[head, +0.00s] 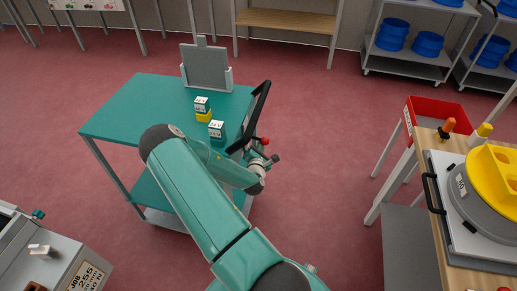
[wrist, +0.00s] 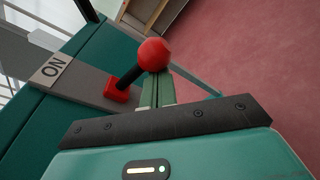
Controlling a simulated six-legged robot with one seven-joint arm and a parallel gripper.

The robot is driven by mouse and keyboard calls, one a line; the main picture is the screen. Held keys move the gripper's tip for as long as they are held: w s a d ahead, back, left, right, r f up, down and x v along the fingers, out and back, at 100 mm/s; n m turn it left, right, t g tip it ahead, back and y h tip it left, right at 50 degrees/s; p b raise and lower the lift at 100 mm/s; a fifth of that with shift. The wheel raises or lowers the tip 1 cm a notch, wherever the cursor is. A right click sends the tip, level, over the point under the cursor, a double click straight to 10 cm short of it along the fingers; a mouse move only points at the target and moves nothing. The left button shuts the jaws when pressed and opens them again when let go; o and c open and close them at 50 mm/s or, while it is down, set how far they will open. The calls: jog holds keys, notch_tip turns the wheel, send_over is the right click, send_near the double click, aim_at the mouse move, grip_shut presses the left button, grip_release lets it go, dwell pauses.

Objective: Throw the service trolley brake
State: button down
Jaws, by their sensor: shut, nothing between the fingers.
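The service trolley (head: 110,125) is a teal two-level cart with a black push handle (head: 258,108) on its right end. The brake lever is a dark rod with a red ball knob (wrist: 153,54) on a red base (wrist: 116,91). The knob also shows in the head view (head: 265,141) at the trolley's right end. A plate marked "ON" (wrist: 52,68) is left of the base in the wrist view. My gripper (wrist: 157,86) is shut and empty, its fingertips close by the knob, which overlaps them. I cannot tell whether they touch.
Two small labelled blocks (head: 203,106) and a grey panel (head: 206,66) stand on the trolley top. A wooden bench (head: 425,150) with a yellow-topped device and a red bin (head: 435,108) stands right. Red floor between is clear.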

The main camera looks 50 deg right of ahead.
aim_at(262, 140)
jog(key=shift+s+d+r+n+g, duration=0.1)
jog(key=shift+r+n+g, duration=0.2)
jog(key=shift+r+n, duration=0.6)
jog(key=shift+s+r+n+g, duration=0.1)
jog(key=shift+r+n+g, duration=0.3)
jog(key=shift+n, duration=0.9)
jog(key=shift+s+d+r+n+g, duration=0.1)
jog(key=shift+r+n+g, duration=0.1)
jog(key=shift+r+n, duration=0.7)
jog(key=shift+f+n, duration=0.2)
jog(key=shift+n, duration=0.1)
jog(key=shift+a, duration=0.1)
